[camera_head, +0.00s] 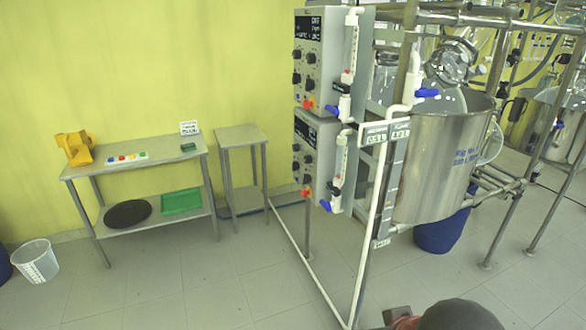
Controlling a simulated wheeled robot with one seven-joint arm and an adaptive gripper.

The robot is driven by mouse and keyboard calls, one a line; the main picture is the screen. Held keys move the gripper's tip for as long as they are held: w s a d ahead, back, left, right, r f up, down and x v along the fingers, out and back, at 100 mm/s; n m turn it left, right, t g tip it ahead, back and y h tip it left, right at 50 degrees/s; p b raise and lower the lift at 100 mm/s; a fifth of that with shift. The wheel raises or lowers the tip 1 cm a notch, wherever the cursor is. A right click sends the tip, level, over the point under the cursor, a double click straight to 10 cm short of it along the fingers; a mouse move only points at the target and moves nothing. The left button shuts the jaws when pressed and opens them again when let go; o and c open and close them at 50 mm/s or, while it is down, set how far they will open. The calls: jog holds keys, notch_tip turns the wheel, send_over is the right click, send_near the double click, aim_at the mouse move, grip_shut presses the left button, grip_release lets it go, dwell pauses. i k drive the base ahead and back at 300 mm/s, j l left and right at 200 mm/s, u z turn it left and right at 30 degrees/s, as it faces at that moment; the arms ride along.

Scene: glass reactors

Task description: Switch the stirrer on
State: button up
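Two grey control boxes are stacked on the reactor frame, the upper box (328,75) above the lower box (318,150). Each has a dark display, several black knobs and a small red-orange switch near its bottom: the upper switch (308,104) and the lower switch (306,192). The upper display (315,27) shows small pale text, too small to read. I cannot tell which control is the stirrer's or the switch positions. A steel vessel (435,165) stands right of the boxes. Dark rounded parts of my arm show at the bottom edge; my gripper is not visible.
White pipes with blue-handled valves (426,93) run beside the boxes, and a slanting pipe (305,258) reaches the floor. A metal table (135,158) and a small stand (240,137) are at left. The tiled floor (190,280) in front is clear.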

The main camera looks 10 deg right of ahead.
aim_at(295, 165)
jog(key=i+j, duration=0.25)
jog(key=i, duration=0.2)
jog(key=i+j+u, duration=0.15)
jog(key=i, duration=0.25)
jog(key=i+j, duration=0.3)
jog(key=i, duration=0.15)
jog(key=i+j+u, duration=0.1)
jog(key=i, duration=0.35)
jog(key=i+j+u, duration=0.1)
jog(key=i+j, duration=0.2)
jog(key=i, duration=0.15)
